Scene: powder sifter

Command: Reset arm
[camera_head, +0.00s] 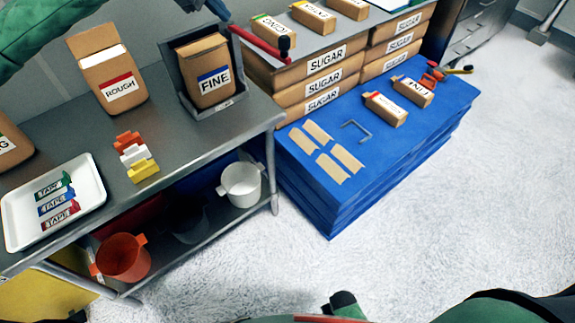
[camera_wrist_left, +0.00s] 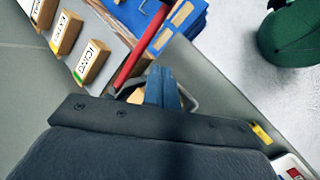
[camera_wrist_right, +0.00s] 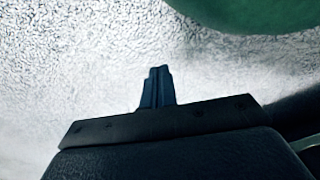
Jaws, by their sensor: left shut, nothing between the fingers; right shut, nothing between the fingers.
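My left gripper (camera_head: 219,10) shows at the top edge of the head view, above and behind the FINE bag (camera_head: 202,68). Its blue fingers are together and empty in the left wrist view (camera_wrist_left: 162,88). In that view they hang over the bag's area, which they partly hide. The FINE bag stands upright in a grey metal holder (camera_head: 222,107) on the steel table.
An open ROUGH bag (camera_head: 110,75), coloured clips (camera_head: 134,153) and a white tray (camera_head: 88,177) of tapes are on the table (camera_head: 185,145). SUGAR boxes (camera_head: 325,80) and a blue platform (camera_head: 318,205) stand right. A red-handled tool (camera_head: 262,42) lies near. Floor in front is clear.

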